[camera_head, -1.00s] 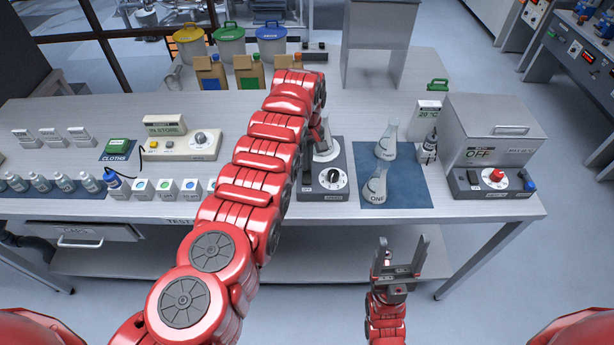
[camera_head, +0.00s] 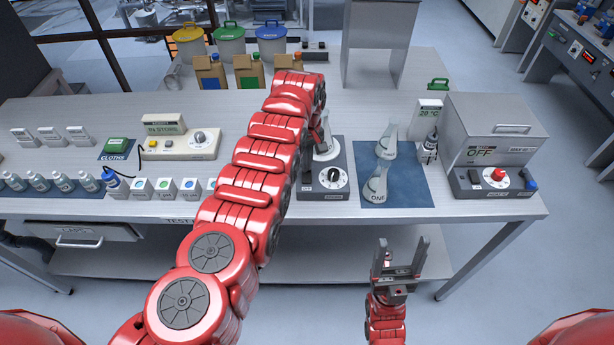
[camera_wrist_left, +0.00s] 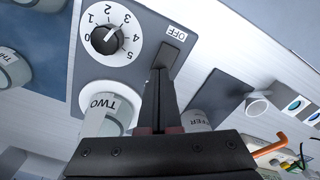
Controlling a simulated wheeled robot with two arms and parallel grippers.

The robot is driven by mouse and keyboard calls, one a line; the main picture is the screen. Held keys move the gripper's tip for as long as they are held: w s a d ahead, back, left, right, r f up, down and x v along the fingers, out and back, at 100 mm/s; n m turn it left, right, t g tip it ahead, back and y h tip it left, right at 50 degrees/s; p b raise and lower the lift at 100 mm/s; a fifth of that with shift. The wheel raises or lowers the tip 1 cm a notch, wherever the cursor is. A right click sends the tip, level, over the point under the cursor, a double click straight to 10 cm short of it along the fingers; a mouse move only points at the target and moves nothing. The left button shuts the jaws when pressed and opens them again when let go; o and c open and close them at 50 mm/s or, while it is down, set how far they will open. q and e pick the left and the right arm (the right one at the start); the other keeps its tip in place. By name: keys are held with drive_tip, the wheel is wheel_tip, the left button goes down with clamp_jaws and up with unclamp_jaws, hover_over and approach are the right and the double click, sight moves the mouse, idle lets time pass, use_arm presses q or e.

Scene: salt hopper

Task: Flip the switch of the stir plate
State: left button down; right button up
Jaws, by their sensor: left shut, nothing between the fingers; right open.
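The stir plate (camera_head: 339,196) is a dark grey box on the bench, partly behind my left arm in the head view. Its white dial (camera_head: 333,178) shows there. In the left wrist view the dial (camera_wrist_left: 107,40) is beside a dark rocker switch (camera_wrist_left: 173,56) with an OFF label. Flask TWO (camera_wrist_left: 104,108) stands on the plate. My left gripper (camera_wrist_left: 159,74) is shut and empty, its tips at the switch's near end; I cannot tell whether they touch. My right gripper (camera_head: 400,250) is open and empty in front of the bench.
Two flasks, one marked ONE (camera_head: 376,190), stand on a blue mat (camera_head: 408,190) right of the stir plate. A grey lidded box (camera_head: 494,135) with a red knob is further right. A cream device (camera_head: 180,146) and small labelled blocks are left of my arm.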

use_arm(q)
drive_tip(key=shift+f+b, duration=0.4)
drive_tip(key=shift+f, duration=0.1)
drive_tip(key=shift+r, duration=0.15)
wheel_tip(320, 180, up, 3)
drive_tip(key=shift+f+p, duration=0.15)
drive_tip(key=shift+p, duration=1.1)
wheel_tip(320, 180, up, 2)
drive_tip(key=shift+r+p, duration=0.1)
drive_tip(key=shift+p, duration=0.55)
drive_tip(key=shift+r, duration=0.95)
